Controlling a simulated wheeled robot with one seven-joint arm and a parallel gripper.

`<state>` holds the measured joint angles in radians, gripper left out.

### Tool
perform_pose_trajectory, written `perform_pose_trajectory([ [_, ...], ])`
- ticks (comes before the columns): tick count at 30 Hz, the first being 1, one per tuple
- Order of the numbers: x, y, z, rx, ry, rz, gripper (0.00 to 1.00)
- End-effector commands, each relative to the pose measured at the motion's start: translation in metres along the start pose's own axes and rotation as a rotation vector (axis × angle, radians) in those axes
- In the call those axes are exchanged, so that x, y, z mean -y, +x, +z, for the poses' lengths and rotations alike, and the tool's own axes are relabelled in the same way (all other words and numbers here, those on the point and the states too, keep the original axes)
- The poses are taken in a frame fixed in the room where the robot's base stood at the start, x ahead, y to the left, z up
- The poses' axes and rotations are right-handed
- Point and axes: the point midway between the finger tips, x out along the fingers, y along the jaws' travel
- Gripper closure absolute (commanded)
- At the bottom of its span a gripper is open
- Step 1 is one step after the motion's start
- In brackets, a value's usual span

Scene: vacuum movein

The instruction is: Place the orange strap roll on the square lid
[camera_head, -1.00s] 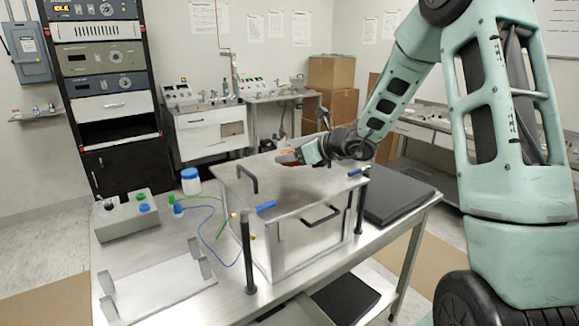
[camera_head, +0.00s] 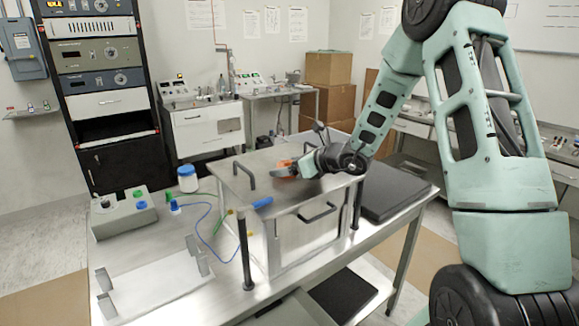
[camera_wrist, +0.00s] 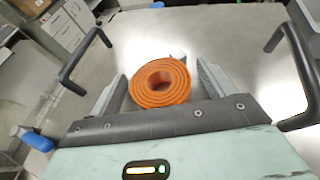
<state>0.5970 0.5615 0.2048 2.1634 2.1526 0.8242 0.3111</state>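The orange strap roll (camera_wrist: 160,83) sits between the two fingers of my gripper (camera_wrist: 160,80) in the wrist view, with a narrow gap showing at its right side and little or none at its left. The fingers stand apart, so my gripper looks open around the roll. My gripper (camera_head: 290,171) is low over the lid there and partly hides the roll. The lid also fills the wrist view background (camera_wrist: 235,40).
Black handles (camera_head: 247,176) stand on the lid, on both sides of my gripper in the wrist view. Blue-tipped latch (camera_head: 263,203) and black posts (camera_head: 244,255) are at the front. A black pad (camera_head: 393,195) lies right of the box; a control box (camera_head: 122,212) stands left.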

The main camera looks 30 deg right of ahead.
Motion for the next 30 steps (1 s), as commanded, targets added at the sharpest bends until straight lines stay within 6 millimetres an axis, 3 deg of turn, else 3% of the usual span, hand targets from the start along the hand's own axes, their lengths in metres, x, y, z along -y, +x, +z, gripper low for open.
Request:
perform_pose_trajectory([
  [9,0.001,-0.005,0.003,0.0,-0.001,-0.002,0.18],
  [24,0.001,-0.101,0.002,0.0,-0.002,-0.004,0.18],
  [30,0.0,-0.119,0.002,0.0,0.0,-0.001,0.18],
])
